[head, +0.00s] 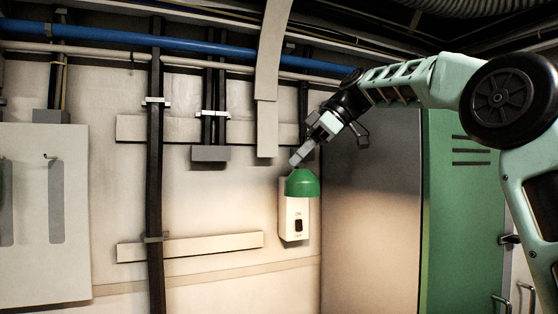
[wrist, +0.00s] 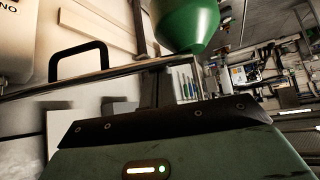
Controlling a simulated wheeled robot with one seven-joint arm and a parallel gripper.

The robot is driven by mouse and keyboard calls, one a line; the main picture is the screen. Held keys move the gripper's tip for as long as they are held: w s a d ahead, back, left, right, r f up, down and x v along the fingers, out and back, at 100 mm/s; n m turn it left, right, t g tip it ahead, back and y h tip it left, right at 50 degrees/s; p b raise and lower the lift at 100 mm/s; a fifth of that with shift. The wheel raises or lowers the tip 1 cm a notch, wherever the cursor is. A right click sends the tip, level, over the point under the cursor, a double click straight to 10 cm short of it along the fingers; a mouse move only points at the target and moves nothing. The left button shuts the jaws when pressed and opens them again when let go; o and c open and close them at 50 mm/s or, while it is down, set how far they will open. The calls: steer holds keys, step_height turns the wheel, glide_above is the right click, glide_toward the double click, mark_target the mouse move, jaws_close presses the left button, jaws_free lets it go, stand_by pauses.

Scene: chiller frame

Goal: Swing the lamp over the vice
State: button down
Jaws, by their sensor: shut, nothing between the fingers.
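The lamp's green shade (head: 302,184) hangs in front of the wall in the head view, open side down. My gripper (head: 296,160) is shut and empty, with its tips just above the top of the shade. I cannot tell whether they touch it. In the wrist view the green shade (wrist: 187,22) shows at the top, close by, and a thin metal bar (wrist: 100,78) crosses the picture below it. The lamp's arm is not clear in the head view. I cannot make out the vice in either view.
A white switch box (head: 294,222) is on the wall behind the shade. A grey cabinet (head: 370,220) stands to its right, and a green cabinet (head: 462,210) farther right. Black vertical conduit (head: 154,200) runs down the wall at left. Tools (wrist: 187,84) hang in the wrist view's background.

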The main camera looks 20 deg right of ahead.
steer(key=shift+s+d, duration=0.25)
steer(key=shift+d, duration=0.45)
steer(key=shift+s+d, duration=0.2)
steer(key=shift+d, duration=0.55)
steer(key=shift+s+d, duration=0.25)
steer(key=shift+d, duration=0.45)
